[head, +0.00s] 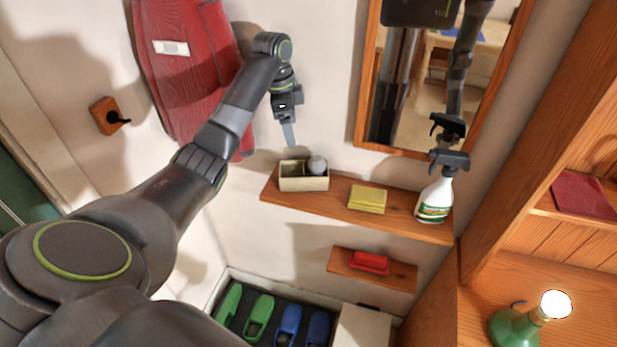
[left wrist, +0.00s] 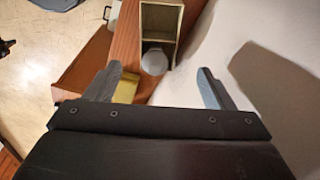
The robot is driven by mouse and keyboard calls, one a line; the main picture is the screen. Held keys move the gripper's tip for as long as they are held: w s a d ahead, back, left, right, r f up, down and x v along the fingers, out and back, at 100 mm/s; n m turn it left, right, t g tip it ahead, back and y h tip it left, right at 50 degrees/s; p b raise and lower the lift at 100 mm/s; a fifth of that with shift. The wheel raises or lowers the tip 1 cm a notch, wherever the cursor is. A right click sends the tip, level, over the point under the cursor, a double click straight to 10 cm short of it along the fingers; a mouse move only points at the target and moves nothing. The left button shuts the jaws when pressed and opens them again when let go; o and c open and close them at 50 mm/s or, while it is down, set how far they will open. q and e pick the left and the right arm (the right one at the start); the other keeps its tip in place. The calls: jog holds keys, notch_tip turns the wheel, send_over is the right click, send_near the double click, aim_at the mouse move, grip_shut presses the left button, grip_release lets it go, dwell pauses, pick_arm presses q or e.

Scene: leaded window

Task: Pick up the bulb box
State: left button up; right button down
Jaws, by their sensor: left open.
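The bulb box (head: 304,183) is a small cream open box on the upper wooden shelf, with a divided inside. A round grey bulb (head: 317,165) shows at its right end. In the left wrist view the box (left wrist: 176,44) is at the top centre, with the bulb (left wrist: 154,62) at its near end, between the finger lines. My left gripper (head: 290,134) is above the box, apart from it, pointing down. Its two fingers (left wrist: 159,80) are spread and empty in the left wrist view. My right gripper is not in view.
A yellow block (head: 367,199) and a spray bottle (head: 436,195) stand on the same shelf (head: 402,212), right of the box. A mirror (head: 358,110) hangs above. A red item (head: 370,262) lies on a lower shelf. A red bag (head: 185,75) hangs behind my left arm.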

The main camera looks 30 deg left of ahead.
pick_arm(q)
jog(key=b, duration=0.8)
send_over(300, 161)
jog(key=s+d, duration=0.1)
jog(key=s, duration=0.2)
notch_tip(300, 161, down, 10)
jog(key=r, duration=0.1)
jog(key=shift+w+d+f+p, duration=0.1)
jog(key=shift+f+p, duration=0.55)
jog(key=shift+f, duration=0.3)
jog(key=shift+d+f+p, duration=0.25)
jog(key=shift+f+p, duration=0.2)
jog(key=shift+f, duration=0.15)
jog(key=f, duration=0.1)
jog(key=d+f+p, duration=0.1)
jog(key=f, duration=0.1)
jog(key=shift+w+f+p, duration=0.2)
jog(key=shift+p, duration=0.1)
jog(key=shift+f, duration=0.4)
jog(key=c, duration=0.7)
